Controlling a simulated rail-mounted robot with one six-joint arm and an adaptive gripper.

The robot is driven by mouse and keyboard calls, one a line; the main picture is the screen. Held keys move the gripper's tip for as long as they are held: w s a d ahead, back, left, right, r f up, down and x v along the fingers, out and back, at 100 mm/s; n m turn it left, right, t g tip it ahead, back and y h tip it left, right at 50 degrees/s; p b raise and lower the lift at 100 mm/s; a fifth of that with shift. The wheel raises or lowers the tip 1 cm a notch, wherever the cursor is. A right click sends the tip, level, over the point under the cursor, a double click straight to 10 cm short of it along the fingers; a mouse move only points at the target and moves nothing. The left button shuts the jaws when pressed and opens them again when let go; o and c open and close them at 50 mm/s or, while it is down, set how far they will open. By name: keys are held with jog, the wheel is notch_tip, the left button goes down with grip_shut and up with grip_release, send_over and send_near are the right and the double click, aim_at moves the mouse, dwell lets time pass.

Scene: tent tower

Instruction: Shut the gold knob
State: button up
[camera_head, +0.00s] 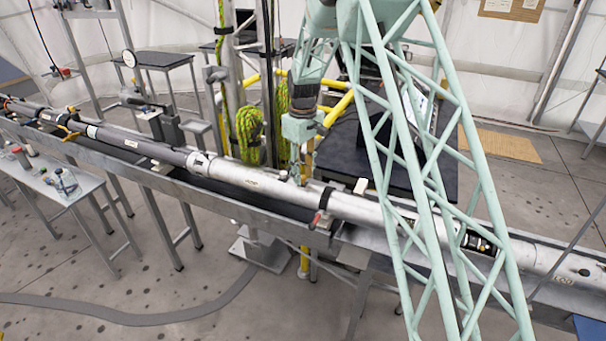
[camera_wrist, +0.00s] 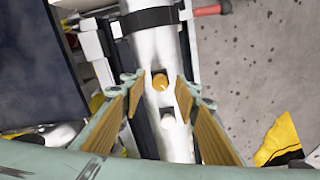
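The gold knob (camera_wrist: 159,82) is a small round orange-gold piece on the silver tube (camera_wrist: 158,48) in the wrist view. A second, silver round fitting (camera_wrist: 168,121) sits on the tube nearer my wrist. My gripper (camera_wrist: 160,93) is open, with one tan-padded finger on each side of the tube and the knob between the tips. I see no finger contact with the knob. In the head view my gripper (camera_head: 298,172) points down at the top of the long silver tube (camera_head: 250,178). The knob cannot be made out there.
The tube lies in a long metal trough (camera_head: 130,165). A black clamp band (camera_wrist: 150,20) and a red handle (camera_wrist: 210,8) are close to the gripper. Yellow-green rope coils (camera_head: 250,135) hang behind it. A dark table (camera_head: 350,160) stands behind the trough.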

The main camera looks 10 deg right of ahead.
jog(key=c, duration=0.9)
jog(key=shift+m, duration=0.5)
jog(key=m, duration=0.3)
jog(key=shift+b, duration=0.4)
jog(key=shift+m, duration=1.6)
jog(key=o, duration=0.9)
